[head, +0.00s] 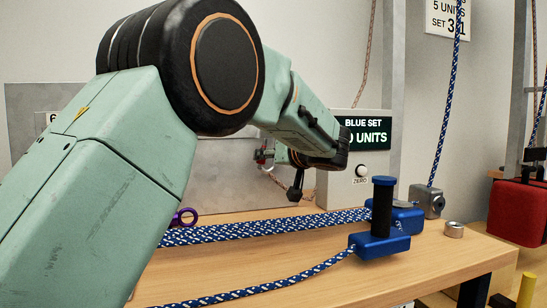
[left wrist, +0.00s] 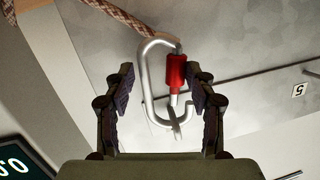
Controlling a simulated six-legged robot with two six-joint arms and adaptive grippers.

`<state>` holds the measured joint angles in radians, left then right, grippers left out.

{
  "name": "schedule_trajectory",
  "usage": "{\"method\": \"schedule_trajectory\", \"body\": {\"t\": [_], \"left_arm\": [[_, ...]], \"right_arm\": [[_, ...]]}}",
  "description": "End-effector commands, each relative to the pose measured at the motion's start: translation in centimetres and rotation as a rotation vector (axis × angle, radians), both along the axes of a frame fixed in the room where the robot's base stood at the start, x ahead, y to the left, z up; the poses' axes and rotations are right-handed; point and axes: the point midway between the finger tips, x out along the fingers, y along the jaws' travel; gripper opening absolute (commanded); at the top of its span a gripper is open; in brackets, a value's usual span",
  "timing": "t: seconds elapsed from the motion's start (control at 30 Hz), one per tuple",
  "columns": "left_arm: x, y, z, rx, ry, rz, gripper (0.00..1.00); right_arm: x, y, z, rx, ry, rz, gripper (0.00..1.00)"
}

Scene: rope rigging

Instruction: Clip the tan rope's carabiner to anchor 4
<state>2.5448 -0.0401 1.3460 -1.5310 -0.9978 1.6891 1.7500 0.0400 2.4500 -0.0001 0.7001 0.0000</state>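A silver carabiner with a red sleeve (left wrist: 176,72) lies between the two fingers of my left gripper (left wrist: 161,88) in the left wrist view. The fingers are apart, with a narrow gap on each side of it. A small grey metal piece crosses its lower end; I cannot tell whether this is its gate or an anchor. The tan rope (left wrist: 128,17) runs to its top. No anchor 4 label shows. My right gripper is out of view.
A blue-set display box (head: 362,175) stands right of my left arm. Blue ropes (head: 270,226) and a blue block with a black upright handle (head: 381,242) lie on the wooden table (head: 300,262). A purple ring (head: 184,217) and a metal nut (head: 453,229) are there too.

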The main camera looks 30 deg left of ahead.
Motion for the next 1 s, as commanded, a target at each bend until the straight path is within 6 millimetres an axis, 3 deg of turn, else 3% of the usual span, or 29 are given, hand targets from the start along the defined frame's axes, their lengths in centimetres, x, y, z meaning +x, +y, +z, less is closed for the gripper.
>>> {"method": "schedule_trajectory", "body": {"t": [0.13,0.33,0.67,1.0], "left_arm": [[0.01,-0.02,-0.01,0.0,0.0,0.0,0.7],[0.01,-0.03,-0.02,0.0,0.0,0.0,0.7],[0.01,-0.03,-0.03,0.0,0.0,0.0,0.97],[-0.08,-0.21,0.02,0.001,0.001,0.0,0.97]], "right_arm": [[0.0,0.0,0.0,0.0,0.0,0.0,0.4],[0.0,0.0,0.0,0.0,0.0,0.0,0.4],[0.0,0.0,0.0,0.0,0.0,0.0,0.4],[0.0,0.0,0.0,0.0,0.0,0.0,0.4]]}}
